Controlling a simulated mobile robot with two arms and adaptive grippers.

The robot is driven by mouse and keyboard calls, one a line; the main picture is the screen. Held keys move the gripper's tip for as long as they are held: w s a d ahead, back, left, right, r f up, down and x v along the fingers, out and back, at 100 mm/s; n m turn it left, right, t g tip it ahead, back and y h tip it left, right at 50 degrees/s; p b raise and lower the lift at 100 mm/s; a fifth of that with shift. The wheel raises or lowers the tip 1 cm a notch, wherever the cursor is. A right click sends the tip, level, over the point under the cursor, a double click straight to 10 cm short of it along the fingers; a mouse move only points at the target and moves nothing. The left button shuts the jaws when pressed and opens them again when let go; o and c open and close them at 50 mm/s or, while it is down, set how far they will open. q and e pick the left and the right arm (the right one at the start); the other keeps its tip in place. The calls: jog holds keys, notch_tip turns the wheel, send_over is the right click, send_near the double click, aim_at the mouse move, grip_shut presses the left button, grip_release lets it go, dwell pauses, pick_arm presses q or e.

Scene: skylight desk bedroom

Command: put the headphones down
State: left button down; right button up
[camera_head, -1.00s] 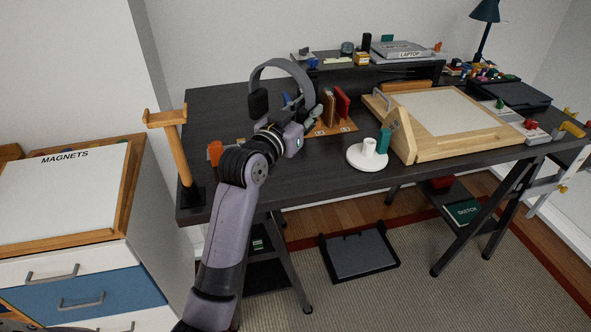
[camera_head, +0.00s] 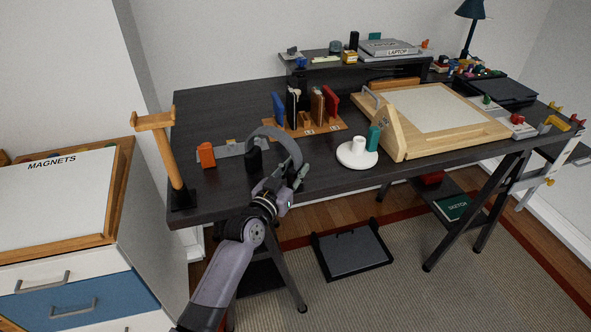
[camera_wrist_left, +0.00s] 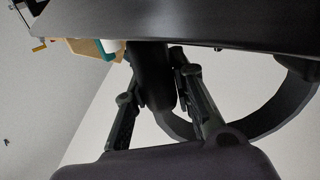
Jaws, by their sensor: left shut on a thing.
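The grey headphones (camera_head: 282,136) have a curved band and dark ear cups. My left gripper (camera_head: 289,183) is shut on one ear cup, near the front edge of the dark desk (camera_head: 225,185). The other ear cup (camera_head: 254,160) hangs free to the left. I cannot tell whether it touches the desk. In the left wrist view, the gripped ear cup (camera_wrist_left: 152,78) is between the two fingers, and the band (camera_wrist_left: 275,118) curves away to the right. A wooden T-shaped stand (camera_head: 168,155) is empty at the desk's left end. My right gripper is not in view.
An orange item (camera_head: 206,155) and a grey strip (camera_head: 233,149) lie left of the headphones. Behind stands a wooden rack (camera_head: 325,128) with several upright items. A white round base (camera_head: 350,160) and a wooden drawing board (camera_head: 470,137) are to the right.

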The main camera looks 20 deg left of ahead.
pick_arm(q)
jog(key=c, duration=1.5)
grip_release()
jog(key=shift+c, duration=0.2)
jog(key=shift+o, duration=0.9)
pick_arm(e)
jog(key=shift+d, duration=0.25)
pick_arm(q)
jog(key=s+a+b, duration=0.1)
jog(key=s+a, duration=0.1)
jog(key=s, duration=1)
jog(key=shift+b, duration=0.3)
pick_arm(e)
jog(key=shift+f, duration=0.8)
pick_arm(q)
jog(key=shift+a, duration=0.1)
